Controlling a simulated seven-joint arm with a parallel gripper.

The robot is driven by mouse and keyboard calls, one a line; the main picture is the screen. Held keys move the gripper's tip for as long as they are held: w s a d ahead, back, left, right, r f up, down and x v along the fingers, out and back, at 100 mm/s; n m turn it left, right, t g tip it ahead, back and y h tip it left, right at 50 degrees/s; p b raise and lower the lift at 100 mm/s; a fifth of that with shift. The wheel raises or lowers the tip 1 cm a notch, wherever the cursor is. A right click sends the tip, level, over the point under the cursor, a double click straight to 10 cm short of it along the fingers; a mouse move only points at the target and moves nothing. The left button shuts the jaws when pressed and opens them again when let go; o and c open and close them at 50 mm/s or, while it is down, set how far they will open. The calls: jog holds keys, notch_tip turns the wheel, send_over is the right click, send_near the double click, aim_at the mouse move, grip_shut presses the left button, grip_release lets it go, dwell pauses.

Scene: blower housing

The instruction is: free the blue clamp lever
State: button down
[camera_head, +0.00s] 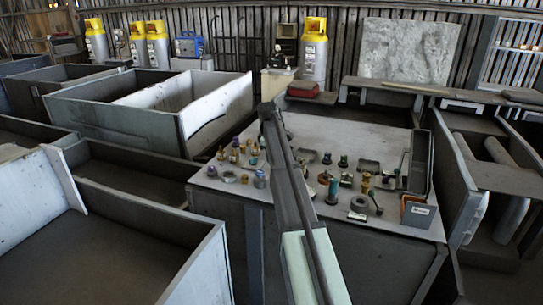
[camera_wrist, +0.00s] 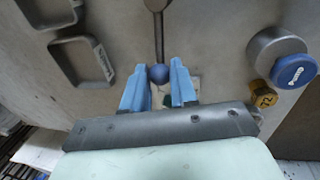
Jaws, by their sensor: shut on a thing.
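The rod runs away from my gripper toward the top of the picture. My gripper (camera_wrist: 159,66) has its two light-blue fingers on either side of the ball, and it is shut on it. Something dark green shows partly between the fingers, below the ball; I cannot tell what it is. In the head view my own arm crosses the worktable, and I cannot make out the lever or the fingers there.
Right of the fingers are a grey cylinder with a blue labelled cap (camera_wrist: 295,70) and a small brass piece (camera_wrist: 262,94).

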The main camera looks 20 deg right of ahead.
jog(key=shift+w+d, duration=0.1)
jog(key=d+m, duration=0.1)
jog(key=m, duration=0.1)
jog(key=w+m, duration=0.1)
jog(key=shift+w+d+m+g, duration=0.1)
jog(key=shift+d+m+g, duration=0.2)
jog(key=shift+d+m, duration=0.1)
jog(key=d+m, duration=0.1)
jog(key=m, duration=0.2)
jog(key=d+m, duration=0.1)
jog(key=shift+w+d+g+h, duration=0.25)
jog(key=shift+d+g+h, duration=0.05)
jog(key=shift+g, duration=0.1)
jog(key=d+m, duration=0.1)
jog(key=m, duration=0.2)
jog(key=d+m, duration=0.1)
jog(key=shift+s+d+m+g, duration=0.25)
jog(key=shift+d+m+g, duration=0.05)
jog(key=shift+m+g, duration=0.1)
jog(key=shift+s+d+m+g, duration=0.15)
jog(key=shift+s+d+m, duration=0.2)
jog(key=shift+m, duration=0.5)
jog(key=shift+s+d+m+g, duration=0.15)
jog(key=shift+d+m, duration=0.3)
jog(key=shift+m, duration=0.4)
jog(key=c, duration=0.9)
grip_release()
jog(key=shift+r, duration=0.1)
